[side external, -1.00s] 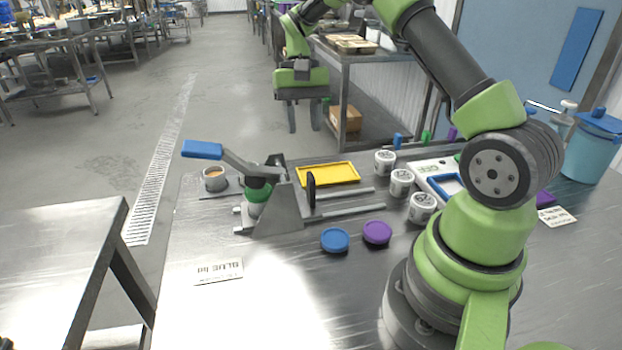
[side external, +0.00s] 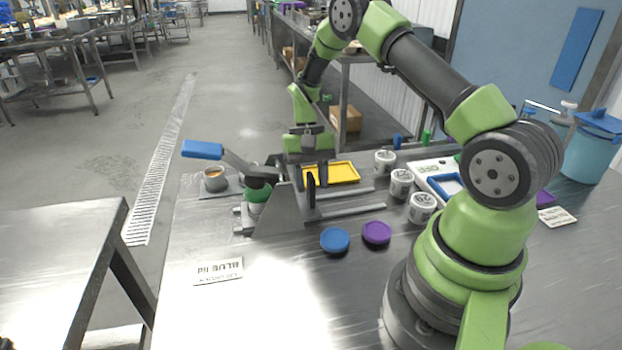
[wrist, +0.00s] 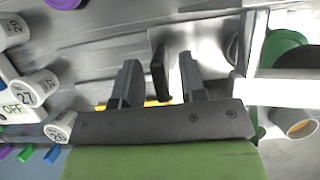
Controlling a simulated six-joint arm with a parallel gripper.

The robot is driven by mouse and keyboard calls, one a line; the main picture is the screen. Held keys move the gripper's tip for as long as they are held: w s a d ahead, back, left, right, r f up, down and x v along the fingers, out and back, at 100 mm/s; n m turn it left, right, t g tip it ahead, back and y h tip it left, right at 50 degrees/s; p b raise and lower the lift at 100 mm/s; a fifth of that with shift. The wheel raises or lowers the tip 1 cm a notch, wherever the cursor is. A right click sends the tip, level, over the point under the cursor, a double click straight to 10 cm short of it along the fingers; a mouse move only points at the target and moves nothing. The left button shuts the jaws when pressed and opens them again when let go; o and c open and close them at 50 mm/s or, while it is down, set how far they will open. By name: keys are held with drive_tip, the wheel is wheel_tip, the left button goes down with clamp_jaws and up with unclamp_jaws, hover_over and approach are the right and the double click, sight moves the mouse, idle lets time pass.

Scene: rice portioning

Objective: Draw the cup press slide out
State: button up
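The cup press (side external: 278,208) is a grey metal frame with a blue-tipped lever (side external: 203,149) and a green cup (side external: 258,195) inside it. A black upright plate (side external: 311,195) stands on its right side, by two slide rods (side external: 350,209) that run out to the right. My gripper (side external: 311,180) is low behind the plate, fingers pointing down. In the wrist view my gripper (wrist: 160,75) is open, with the black plate (wrist: 160,72) showing between its two fingers. I cannot tell whether either finger touches it.
A yellow tray (side external: 346,180) lies close behind the press. Several white numbered tubs (side external: 401,183) stand to the right, beside a white unit (side external: 432,168). Blue (side external: 335,240) and purple (side external: 377,233) lids lie in front. A cup (side external: 215,180) stands left. The front-left table is clear apart from a card.

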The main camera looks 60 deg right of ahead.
clamp_jaws()
drive_tip(key=s+d, duration=1)
drive_tip(key=shift+s+d, duration=0.1)
drive_tip(key=shift+d, duration=0.15)
unclamp_jaws()
drive_tip(key=shift+a, duration=0.1)
drive_tip(key=v, duration=1)
